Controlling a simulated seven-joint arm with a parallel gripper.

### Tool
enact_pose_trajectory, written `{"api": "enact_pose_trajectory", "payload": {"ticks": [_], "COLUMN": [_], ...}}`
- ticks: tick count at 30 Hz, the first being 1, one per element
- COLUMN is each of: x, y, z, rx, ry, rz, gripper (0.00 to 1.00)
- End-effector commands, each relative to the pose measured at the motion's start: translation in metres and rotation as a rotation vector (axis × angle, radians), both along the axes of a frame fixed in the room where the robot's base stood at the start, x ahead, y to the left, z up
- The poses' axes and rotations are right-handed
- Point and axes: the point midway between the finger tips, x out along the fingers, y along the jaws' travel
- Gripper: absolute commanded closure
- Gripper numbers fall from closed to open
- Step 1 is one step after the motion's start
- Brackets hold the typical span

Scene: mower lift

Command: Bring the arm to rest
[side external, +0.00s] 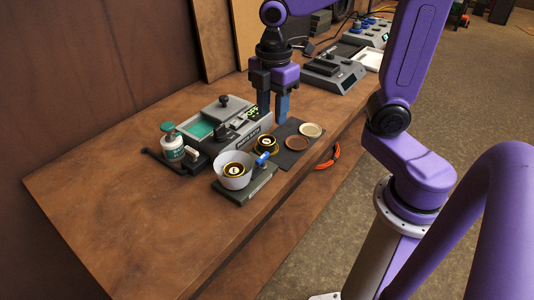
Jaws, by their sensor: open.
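My gripper (273,108) hangs over the workbench (120,215), pointing down, with its two fingers apart and nothing visible between them. It is above the right end of a grey device (238,140) and the back of a dark mat (288,158). My arm is purple and reaches in from the right. Whether the fingertips touch anything below is hard to tell from this angle.
A white cup (234,171) holding a black and gold disc stands on a green base (258,185). Another such disc (266,145) and two round pieces (310,130) lie nearby. A green-capped bottle (172,145) stands left. The bench's front left is clear.

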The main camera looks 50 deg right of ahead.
Motion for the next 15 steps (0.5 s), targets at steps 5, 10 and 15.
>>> {"api": "enact_pose_trajectory", "payload": {"ticks": [5,10,15], "x": [-0.038,-0.074,-0.111], "y": [0.008,0.011,0.010], "z": [-0.008,-0.015,-0.023], "rx": [0.004,0.011,0.017], "ry": [-0.002,-0.003,-0.004], "rz": [-0.078,-0.160,-0.242], "gripper": [0.60,0.60,0.60]}}
